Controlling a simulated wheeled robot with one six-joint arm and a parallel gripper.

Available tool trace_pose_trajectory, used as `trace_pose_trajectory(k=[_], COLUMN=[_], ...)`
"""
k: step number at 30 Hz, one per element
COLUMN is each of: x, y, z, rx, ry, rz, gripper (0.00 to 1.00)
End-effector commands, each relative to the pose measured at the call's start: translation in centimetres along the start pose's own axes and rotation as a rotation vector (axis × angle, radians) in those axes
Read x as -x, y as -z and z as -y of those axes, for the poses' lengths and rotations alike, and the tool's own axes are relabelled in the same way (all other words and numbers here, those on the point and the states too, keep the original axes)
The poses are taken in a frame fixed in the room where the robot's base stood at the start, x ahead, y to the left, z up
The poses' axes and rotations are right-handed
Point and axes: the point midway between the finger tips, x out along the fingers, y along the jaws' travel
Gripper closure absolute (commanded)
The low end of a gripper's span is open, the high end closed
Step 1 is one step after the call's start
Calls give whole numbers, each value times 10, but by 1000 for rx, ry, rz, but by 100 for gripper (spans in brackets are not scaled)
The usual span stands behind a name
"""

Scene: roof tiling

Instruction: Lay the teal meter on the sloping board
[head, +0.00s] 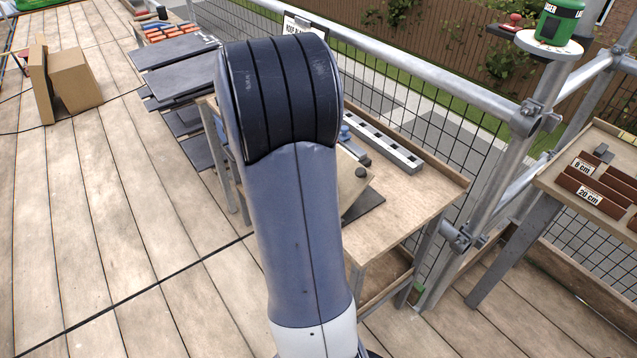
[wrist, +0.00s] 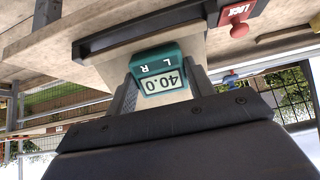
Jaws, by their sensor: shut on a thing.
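The teal meter (wrist: 158,72) is between the fingers of my gripper (wrist: 162,82) in the wrist view. Its display reads 40.0 and appears upside down. A pale board (wrist: 105,22) with a dark rail (wrist: 140,32) along it lies just beyond the meter; I cannot tell whether the meter touches it. My gripper and the meter are hidden in the head view.
A red LOCK knob (wrist: 239,29) stands beside the board. The workbench (head: 415,205) carries a long grey slotted bar (head: 382,142). A scaffold rail (head: 420,75) with mesh runs behind. Dark slates (head: 180,67) are stacked at left. A side table (head: 590,165) holds brown blocks.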

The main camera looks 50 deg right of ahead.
Motion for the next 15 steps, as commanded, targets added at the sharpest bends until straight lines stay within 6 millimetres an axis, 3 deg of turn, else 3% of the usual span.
trace_pose_trajectory(k=[15], x=[0], y=[-5], z=[0], rx=[-1], ry=[1], rz=[0], gripper=[68])
